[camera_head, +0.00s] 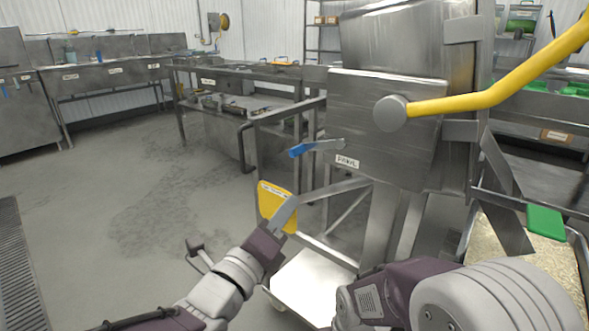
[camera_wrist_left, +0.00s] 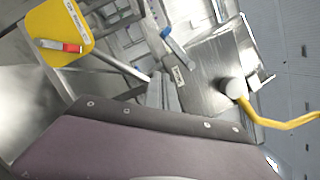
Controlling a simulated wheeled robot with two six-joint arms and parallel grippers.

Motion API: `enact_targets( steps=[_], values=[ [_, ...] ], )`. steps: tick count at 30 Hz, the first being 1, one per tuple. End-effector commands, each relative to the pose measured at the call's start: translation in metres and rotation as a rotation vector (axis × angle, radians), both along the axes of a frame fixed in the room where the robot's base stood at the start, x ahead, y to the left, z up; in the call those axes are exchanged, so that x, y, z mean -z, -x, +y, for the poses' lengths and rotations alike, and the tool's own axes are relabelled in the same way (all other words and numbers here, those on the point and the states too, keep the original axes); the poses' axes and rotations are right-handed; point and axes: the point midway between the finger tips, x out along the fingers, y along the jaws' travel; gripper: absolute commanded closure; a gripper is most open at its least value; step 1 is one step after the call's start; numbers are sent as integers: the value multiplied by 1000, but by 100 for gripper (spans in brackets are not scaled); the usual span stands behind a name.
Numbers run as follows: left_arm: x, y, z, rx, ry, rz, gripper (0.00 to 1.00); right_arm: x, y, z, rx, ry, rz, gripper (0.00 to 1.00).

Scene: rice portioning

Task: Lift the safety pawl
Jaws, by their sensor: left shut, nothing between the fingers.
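The pawl is a small grey lever with a blue grip (camera_head: 303,150), on the steel machine beside a white "PAWL" label (camera_head: 347,161). Its blue grip also shows in the left wrist view (camera_wrist_left: 178,50). My left gripper (camera_head: 286,214) is shut and empty. It is below the pawl and apart from it, overlapping a yellow plate (camera_head: 268,201) in the picture.
A long yellow handle (camera_head: 470,103) sticks out from the machine's steel front (camera_head: 350,110). A green-handled thing (camera_head: 545,221) and a bin of grains (camera_head: 500,262) are at the right. Steel tables (camera_head: 240,73) stand behind. The floor (camera_head: 110,190) at left is clear.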

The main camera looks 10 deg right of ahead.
Motion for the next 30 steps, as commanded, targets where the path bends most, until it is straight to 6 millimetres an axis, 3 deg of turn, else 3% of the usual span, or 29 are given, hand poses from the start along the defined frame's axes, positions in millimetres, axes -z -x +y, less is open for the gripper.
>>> enact_targets(
  steps=[5,17,22,30],
  values=[
    [0,-13,-11,0,1,1,100,5,0,0,0,0,0,100],
    [-11,-78,-67,0,0,3,100,22,0,0,0,0,0,100],
    [-31,-94,-50,-3,1,0,100,22,0,0,0,0,0,100],
    [-37,-101,-44,-1,0,3,100,22,0,0,0,0,0,100]
  ],
)
